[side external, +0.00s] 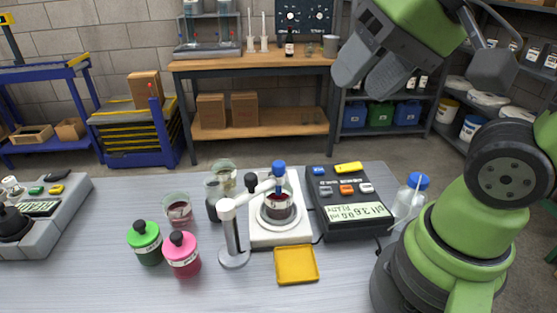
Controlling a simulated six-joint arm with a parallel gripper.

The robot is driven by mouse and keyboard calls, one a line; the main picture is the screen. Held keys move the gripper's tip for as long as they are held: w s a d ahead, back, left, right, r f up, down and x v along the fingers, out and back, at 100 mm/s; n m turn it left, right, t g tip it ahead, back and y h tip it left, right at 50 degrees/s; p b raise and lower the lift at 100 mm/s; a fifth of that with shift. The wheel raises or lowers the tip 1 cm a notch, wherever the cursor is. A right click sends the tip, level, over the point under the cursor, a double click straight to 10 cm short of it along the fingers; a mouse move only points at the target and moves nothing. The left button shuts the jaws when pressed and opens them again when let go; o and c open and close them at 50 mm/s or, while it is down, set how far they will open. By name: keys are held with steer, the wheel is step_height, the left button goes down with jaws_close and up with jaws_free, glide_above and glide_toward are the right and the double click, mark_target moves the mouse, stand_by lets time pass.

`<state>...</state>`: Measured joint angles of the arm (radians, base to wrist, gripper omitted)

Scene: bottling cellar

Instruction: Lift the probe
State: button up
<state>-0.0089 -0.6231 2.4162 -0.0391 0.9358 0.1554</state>
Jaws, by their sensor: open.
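The probe (279,167) has a blue cap and hangs from the end of a white jointed arm on a stand (231,235). Its lower part reaches into a glass beaker (279,205) of dark red liquid. The beaker stands on a white base with a round plate (265,233). My gripper (370,82) is at the top of the picture, high above the table and up and to the right of the probe. Its two grey fingers are apart with nothing between them. The probe's tip is hard to make out in the liquid.
A meter with a lit display (350,208) stands right of the beaker, and a yellow tray (296,265) lies in front. Green (146,243) and pink (181,255) bottles and a small beaker (178,208) stand left. A blue-capped wash bottle (409,202) is at right.

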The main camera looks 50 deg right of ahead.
steer(key=w+f+m+g, duration=0.2)
steer(key=w+m+g, duration=0.1)
steer(key=w+m, duration=0.35)
steer(key=m+g+h, duration=0.2)
steer(key=m+g, duration=0.1)
steer(key=m, duration=0.3)
glide_above(279, 163)
step_height(279, 163, down, 7)
steer(key=shift+r, duration=0.1)
step_height(279, 163, down, 9)
steer(key=shift+r, duration=0.1)
steer(key=shift+c, duration=0.5)
